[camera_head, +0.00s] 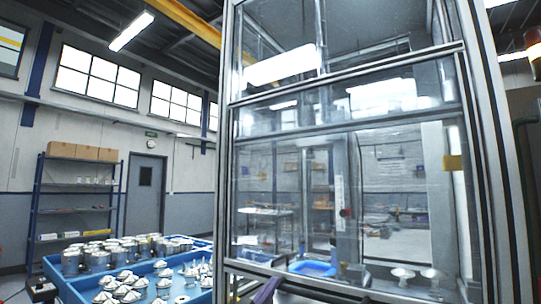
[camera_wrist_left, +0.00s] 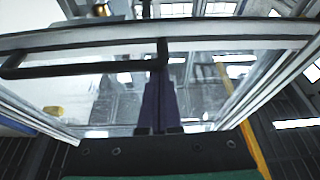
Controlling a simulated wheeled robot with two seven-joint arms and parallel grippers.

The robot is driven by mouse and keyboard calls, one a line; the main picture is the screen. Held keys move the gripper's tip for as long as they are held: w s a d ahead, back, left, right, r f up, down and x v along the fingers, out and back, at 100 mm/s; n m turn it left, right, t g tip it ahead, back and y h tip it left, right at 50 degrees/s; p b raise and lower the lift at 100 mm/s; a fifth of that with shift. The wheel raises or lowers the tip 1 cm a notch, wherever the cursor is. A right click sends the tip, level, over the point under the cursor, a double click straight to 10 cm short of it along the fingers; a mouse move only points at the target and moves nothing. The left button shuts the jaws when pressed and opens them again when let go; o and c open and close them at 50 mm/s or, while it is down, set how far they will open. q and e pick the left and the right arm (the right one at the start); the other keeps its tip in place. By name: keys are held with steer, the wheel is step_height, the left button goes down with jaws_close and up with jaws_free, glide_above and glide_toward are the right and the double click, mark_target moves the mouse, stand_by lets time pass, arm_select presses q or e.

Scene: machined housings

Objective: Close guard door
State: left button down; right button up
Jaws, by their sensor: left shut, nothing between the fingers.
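The guard door (camera_head: 350,110) is a clear pane in a metal frame on the front of a tall machine enclosure. Its black bar handle (camera_wrist_left: 80,60) shows in the wrist view along the frame (camera_wrist_left: 230,32). My left gripper (camera_head: 268,288) is at the bottom edge of the head view, just below the enclosure's lower rail. In the wrist view its purple fingers (camera_wrist_left: 160,88) are shut and empty, and their tips point at the handle's right end. I cannot tell whether they touch it. My right gripper is not in view.
Inside the enclosure are a blue tray (camera_head: 312,268) and small metal parts (camera_head: 402,274). To the left, a blue bin table (camera_head: 75,284) holds many metal housings. A shelf rack (camera_head: 78,185) stands by the back wall. A grey door (camera_head: 145,195) is beside it.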

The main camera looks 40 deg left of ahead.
arm_select(q)
step_height(320, 180, down, 14)
steer(key=b, duration=0.6)
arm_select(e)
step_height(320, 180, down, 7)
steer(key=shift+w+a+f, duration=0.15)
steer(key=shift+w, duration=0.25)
arm_select(q)
steer(key=shift+w+f, duration=0.1)
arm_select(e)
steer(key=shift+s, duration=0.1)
arm_select(q)
step_height(320, 180, up, 5)
steer(key=p, duration=0.5)
steer(key=b+v, duration=0.2)
steer(key=v, duration=0.8)
steer(key=shift+f, duration=0.25)
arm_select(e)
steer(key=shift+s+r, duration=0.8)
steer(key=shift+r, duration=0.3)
